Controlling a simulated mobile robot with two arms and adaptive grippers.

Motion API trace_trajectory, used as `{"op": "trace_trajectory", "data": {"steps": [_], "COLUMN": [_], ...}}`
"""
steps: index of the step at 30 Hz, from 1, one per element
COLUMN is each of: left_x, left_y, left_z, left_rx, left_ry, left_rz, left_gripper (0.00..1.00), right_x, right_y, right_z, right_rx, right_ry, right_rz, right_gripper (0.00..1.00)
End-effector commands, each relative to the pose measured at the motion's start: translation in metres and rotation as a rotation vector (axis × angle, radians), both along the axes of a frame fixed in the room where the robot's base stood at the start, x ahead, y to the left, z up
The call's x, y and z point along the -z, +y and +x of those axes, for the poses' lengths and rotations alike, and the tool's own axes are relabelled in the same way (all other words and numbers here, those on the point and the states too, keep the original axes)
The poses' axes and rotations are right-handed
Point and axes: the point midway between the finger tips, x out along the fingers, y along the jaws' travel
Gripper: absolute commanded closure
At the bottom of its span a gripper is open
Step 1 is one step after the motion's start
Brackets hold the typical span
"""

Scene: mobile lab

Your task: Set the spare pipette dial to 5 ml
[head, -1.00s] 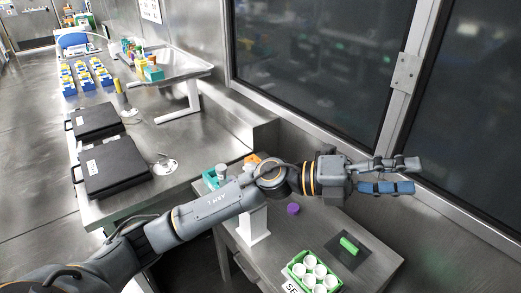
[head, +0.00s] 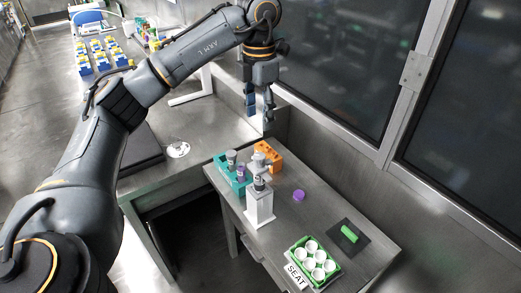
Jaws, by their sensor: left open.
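A white stand (head: 260,208) with a grey pipette-like device (head: 261,168) on top stands upright on the small steel table. Behind it to the left is a teal rack (head: 226,176) holding upright items with grey and purple parts. I cannot tell which item is the spare pipette, and no dial marking is readable. My left gripper (head: 259,108) is open and empty, fingers pointing down, showing above the stand in the picture and apart from it. My right gripper is not in view.
An orange block (head: 268,157) sits behind the stand, and a purple round piece (head: 298,195) lies to its right. A green piece (head: 349,234) lies on a dark mat (head: 358,252). A green tray (head: 292,250) holds several white cups near a "SEAT" label (head: 296,275). Windows and a wall bound the right.

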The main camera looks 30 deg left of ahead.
Motion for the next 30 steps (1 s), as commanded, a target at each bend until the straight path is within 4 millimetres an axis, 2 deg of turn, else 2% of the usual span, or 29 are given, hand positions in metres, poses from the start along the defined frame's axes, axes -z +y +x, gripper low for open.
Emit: {"op": "trace_trajectory", "data": {"steps": [1, 5, 6, 15, 21, 30], "left_x": [0.013, 0.040, 0.045, 0.099, 0.114, 0.116], "left_y": [0.000, -0.001, 0.000, 0.000, -0.001, -0.001], "left_z": [-0.001, -0.001, -0.001, -0.001, 0.000, 0.000], "left_rx": [0.001, 0.002, 0.001, 0.002, 0.002, 0.002], "left_ry": [0.005, 0.006, 0.004, 0.003, -0.001, -0.001], "left_rz": [-0.001, -0.002, 0.000, -0.001, -0.004, -0.003], "left_gripper": [0.47, 0.47, 0.47, 0.47, 0.47, 0.49], "right_x": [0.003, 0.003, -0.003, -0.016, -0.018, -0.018], "right_y": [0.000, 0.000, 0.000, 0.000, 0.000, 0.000], "right_z": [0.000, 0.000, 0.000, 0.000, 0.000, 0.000], "right_rx": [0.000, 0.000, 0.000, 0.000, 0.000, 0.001], "right_ry": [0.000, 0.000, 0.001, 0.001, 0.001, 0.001], "right_rz": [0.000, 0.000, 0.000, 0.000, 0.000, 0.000], "right_gripper": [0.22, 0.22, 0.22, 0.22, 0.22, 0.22]}}
